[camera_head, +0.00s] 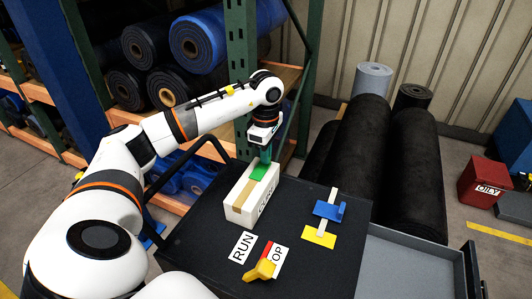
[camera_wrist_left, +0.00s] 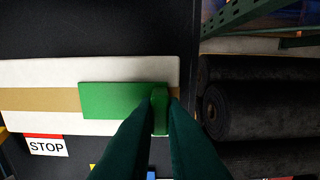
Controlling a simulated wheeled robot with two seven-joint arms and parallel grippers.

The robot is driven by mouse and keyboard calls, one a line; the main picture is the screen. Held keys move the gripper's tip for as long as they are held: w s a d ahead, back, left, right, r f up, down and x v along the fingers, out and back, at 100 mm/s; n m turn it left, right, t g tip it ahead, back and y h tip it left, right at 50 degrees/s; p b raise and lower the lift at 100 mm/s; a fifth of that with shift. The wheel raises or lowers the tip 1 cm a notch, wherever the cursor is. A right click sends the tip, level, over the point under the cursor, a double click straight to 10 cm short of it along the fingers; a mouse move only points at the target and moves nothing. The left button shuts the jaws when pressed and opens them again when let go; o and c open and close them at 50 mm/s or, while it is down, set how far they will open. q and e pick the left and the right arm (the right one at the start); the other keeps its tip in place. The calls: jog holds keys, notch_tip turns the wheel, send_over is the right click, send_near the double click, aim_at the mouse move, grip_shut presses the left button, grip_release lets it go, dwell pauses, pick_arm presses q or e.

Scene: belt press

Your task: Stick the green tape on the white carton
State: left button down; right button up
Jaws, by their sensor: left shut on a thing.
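The white carton (camera_head: 243,207) stands on the black table top, with a tan strip along its top. The green tape (camera_head: 259,172) is at the carton's far end. My left gripper (camera_head: 265,154) points down over that end. In the left wrist view the green tape (camera_wrist_left: 115,100) lies along the carton's top (camera_wrist_left: 60,70), over part of the tan strip. My left fingers (camera_wrist_left: 160,98) are shut on a raised green tab at the tape's right end. Whether the whole tape touches the carton is hard to tell. My right gripper is not in view.
A blue piece (camera_head: 328,209) and a yellow piece (camera_head: 319,237) sit on a white strip right of the carton. A yellow lever (camera_head: 260,270) is by the RUN label (camera_head: 242,248) and a partly covered red-and-white label. A green rack post (camera_head: 241,70) stands behind the arm.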

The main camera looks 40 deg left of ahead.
pick_arm(q)
jog(key=shift+s+f, duration=0.1)
jog(key=shift+f, duration=0.15)
dwell(0.6)
jog(key=c, duration=1.4)
grip_release()
jog(key=shift+c, duration=0.2)
jog(key=shift+r, duration=0.1)
jog(key=shift+r, duration=0.55)
notch_tip(320, 180, up, 11)
jog(key=b, duration=0.1)
